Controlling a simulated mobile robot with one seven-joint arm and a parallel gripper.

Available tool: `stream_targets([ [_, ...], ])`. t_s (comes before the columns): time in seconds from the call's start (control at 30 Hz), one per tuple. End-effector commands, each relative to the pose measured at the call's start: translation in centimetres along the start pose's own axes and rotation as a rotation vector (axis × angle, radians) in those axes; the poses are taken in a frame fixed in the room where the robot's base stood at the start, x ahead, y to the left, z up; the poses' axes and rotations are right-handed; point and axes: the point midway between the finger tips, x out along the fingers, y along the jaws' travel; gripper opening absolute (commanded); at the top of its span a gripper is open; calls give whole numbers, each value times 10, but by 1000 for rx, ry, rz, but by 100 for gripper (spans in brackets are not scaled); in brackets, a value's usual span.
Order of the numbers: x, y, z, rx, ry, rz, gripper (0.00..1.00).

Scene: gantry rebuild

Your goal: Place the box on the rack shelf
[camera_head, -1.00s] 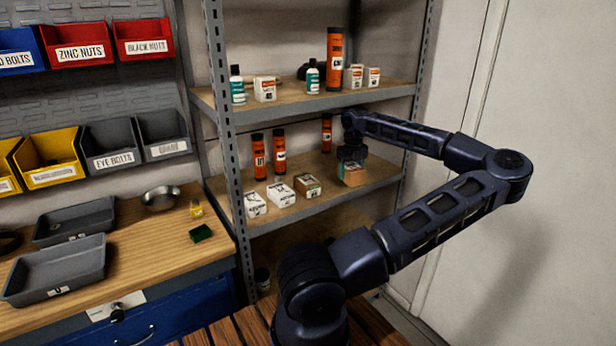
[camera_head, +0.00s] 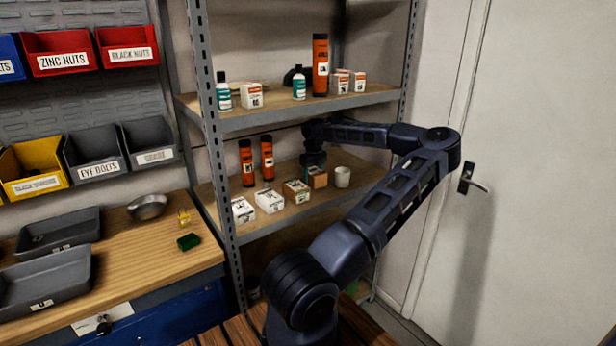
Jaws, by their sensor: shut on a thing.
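The box (camera_head: 319,180) is small, with a brown cardboard side, and is at the middle shelf of the rack. My gripper (camera_head: 314,166) points down over it and is shut on its upper part. The box stands just right of another small box with a printed label (camera_head: 296,191). I cannot tell whether its underside touches the shelf or whether the two boxes touch. The rack shelf (camera_head: 290,215) is a wooden board with a grey metal front edge. The fingertips are small and partly hidden by the box.
A white cup (camera_head: 342,177) stands close right of the held box. White boxes (camera_head: 269,201) and orange tubes (camera_head: 247,163) stand to the left. The upper shelf (camera_head: 270,112) with bottles and boxes is overhead. A grey post (camera_head: 208,130) bounds the rack's left front.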

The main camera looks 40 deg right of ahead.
Motion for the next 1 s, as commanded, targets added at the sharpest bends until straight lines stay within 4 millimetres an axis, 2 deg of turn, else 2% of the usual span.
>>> stream_targets([
  [0.13,12,0,0,-1,0,-1,26],
  [0.57,16,0,0,0,-1,-1,26],
  [0.6,17,0,0,0,-1,-1,69],
  [0.67,17,0,0,0,-1,-1,81],
  [0.7,17,0,0,0,-1,-1,85],
  [1.0,16,0,0,1,-1,-1,85],
])
